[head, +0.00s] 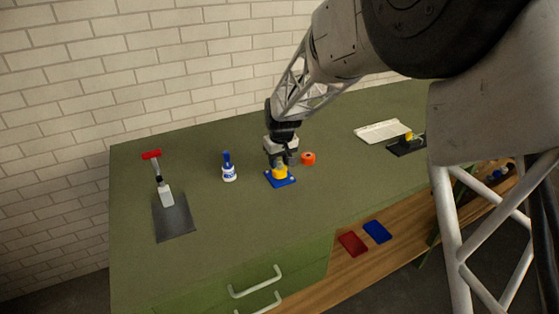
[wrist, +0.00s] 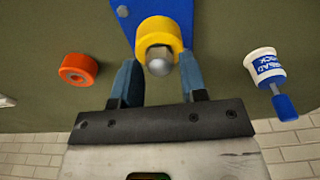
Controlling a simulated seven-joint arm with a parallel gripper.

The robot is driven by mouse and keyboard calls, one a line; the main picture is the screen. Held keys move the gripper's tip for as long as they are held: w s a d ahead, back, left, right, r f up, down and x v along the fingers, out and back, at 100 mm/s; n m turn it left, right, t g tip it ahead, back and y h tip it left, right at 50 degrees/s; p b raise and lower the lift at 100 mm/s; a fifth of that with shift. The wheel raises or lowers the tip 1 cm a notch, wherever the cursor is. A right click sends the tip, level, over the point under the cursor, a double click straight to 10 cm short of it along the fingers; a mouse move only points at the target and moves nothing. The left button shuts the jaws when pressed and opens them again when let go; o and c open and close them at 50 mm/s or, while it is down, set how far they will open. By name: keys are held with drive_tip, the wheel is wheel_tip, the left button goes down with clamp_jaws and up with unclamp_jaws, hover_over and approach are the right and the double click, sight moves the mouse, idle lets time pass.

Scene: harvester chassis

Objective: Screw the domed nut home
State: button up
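A blue base plate (head: 285,181) lies on the green worktop and carries a yellow part (head: 280,173). In the wrist view the yellow part (wrist: 158,32) is a thick ring-like piece on the blue plate (wrist: 122,14). A rounded grey dome (wrist: 160,63), which looks like the domed nut, sits at the yellow part, towards my gripper. In the head view my gripper (head: 280,160) is directly above the yellow part and hides most of the dome.
An orange ring (head: 308,158) lies just right of the plate. A dark sheet with a red-handled tool (head: 174,220) is further left. A white tray (head: 382,131) and black block (head: 405,146) are at right.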

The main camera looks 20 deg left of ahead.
drive_tip(key=shift+c, duration=0.3)
drive_tip(key=c, duration=0.6)
drive_tip(key=shift+c, duration=0.3)
drive_tip(key=shift+m, duration=0.3)
drive_tip(key=shift+m+h, duration=0.3)
drive_tip(key=shift+m, duration=2)
drive_tip(key=shift+m, duration=0.3)
drive_tip(key=shift+m+h, duration=0.3)
drive_tip(key=shift+m, duration=2)
